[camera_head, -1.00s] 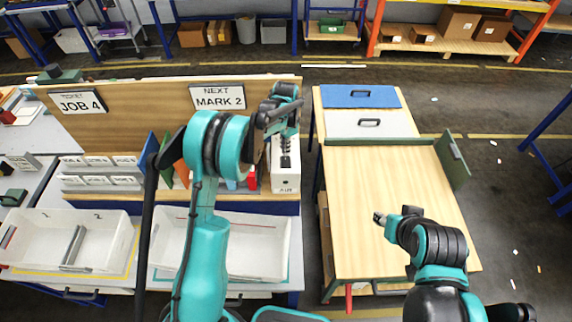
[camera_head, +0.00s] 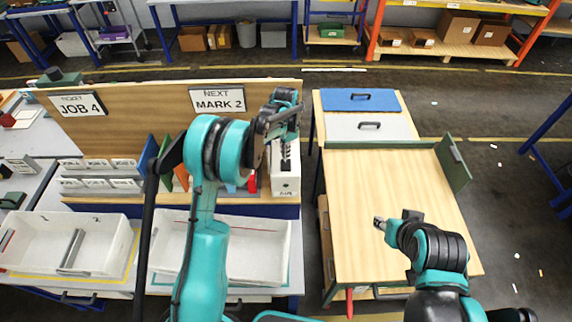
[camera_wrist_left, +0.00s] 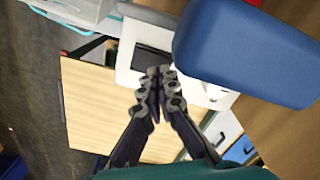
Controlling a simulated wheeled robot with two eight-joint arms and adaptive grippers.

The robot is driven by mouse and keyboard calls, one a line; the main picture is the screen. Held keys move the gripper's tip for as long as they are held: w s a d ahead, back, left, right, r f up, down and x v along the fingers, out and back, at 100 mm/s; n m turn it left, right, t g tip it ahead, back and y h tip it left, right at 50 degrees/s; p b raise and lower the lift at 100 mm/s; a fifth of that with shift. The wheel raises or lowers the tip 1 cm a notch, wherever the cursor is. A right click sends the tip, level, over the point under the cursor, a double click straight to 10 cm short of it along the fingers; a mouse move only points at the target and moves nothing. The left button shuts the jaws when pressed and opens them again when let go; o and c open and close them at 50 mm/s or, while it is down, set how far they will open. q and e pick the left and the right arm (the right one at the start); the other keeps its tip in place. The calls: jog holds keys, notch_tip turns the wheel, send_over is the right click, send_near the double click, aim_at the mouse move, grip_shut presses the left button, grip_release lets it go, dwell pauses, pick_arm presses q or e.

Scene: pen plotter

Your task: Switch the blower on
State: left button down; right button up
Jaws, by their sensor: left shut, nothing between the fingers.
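A white box marked "AIR" (camera_head: 287,186), which looks like the blower, stands at the right end of the bench. In the left wrist view a white body with a dark panel (camera_wrist_left: 152,62) shows beyond my fingers, probably the same box. My left gripper (camera_head: 286,160) hangs over the box with its fingers pointing down. In the left wrist view my left gripper (camera_wrist_left: 156,74) is shut and empty, its tips in front of the dark panel; contact cannot be told. The switch cannot be made out clearly. My right gripper (camera_head: 380,223) is over the wooden table, its jaws too small to read.
A big blue rounded block (camera_wrist_left: 245,50) fills the upper right of the left wrist view, close to my fingers. White bins (camera_head: 262,250) stand at the bench front. A wooden board (camera_head: 150,115) stands behind. The right wooden table (camera_head: 365,200) is mostly clear.

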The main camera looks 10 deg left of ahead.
aim_at(286, 161)
pick_arm(q)
jog(key=shift+f+b, duration=1)
jog(key=shift+f, duration=0.15)
dwell(0.9)
jog(key=shift+r, duration=0.15)
jog(key=shift+r+p, duration=1.5)
jog(key=shift+r, duration=1.95)
